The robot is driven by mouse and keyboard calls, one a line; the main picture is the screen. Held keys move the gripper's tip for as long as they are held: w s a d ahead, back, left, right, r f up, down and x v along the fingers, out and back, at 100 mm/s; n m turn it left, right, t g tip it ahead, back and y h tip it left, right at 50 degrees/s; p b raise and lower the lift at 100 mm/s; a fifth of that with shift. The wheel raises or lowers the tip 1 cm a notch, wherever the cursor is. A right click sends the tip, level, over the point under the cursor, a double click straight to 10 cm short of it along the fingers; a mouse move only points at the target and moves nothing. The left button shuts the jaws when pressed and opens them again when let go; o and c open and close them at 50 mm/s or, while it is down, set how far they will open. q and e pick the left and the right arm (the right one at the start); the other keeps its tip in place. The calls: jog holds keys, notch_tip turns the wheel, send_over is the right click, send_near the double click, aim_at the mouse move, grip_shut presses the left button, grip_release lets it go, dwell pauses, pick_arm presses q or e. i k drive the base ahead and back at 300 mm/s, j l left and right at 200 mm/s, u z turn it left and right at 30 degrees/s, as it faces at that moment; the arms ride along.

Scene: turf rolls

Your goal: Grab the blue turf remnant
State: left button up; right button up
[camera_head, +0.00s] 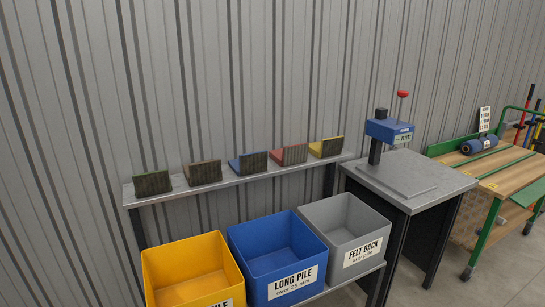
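Several folded turf remnants stand in a row on a narrow grey shelf (222,184) against the wall. The blue turf remnant (253,162) is in the middle of the row, with a dark ribbed front and a blue strip on its left side. To its left are a brown remnant (204,172) and a dark green remnant (153,183). To its right are a red remnant (289,155) and a yellow remnant (327,147). Neither of my grippers is in view.
Below the shelf stand a yellow bin (188,256), a blue "LONG PILE" bin (262,242) and a grey "FELT BACK" bin (332,213). Right of them is a grey table (432,172) with a blue device (389,130). A blue roll (480,145) lies on the wooden bench (500,166).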

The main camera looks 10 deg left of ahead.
aim_at(250, 162)
jog(key=i+l, duration=0.35)
jog(key=l, duration=0.15)
jog(key=i+l, duration=0.4)
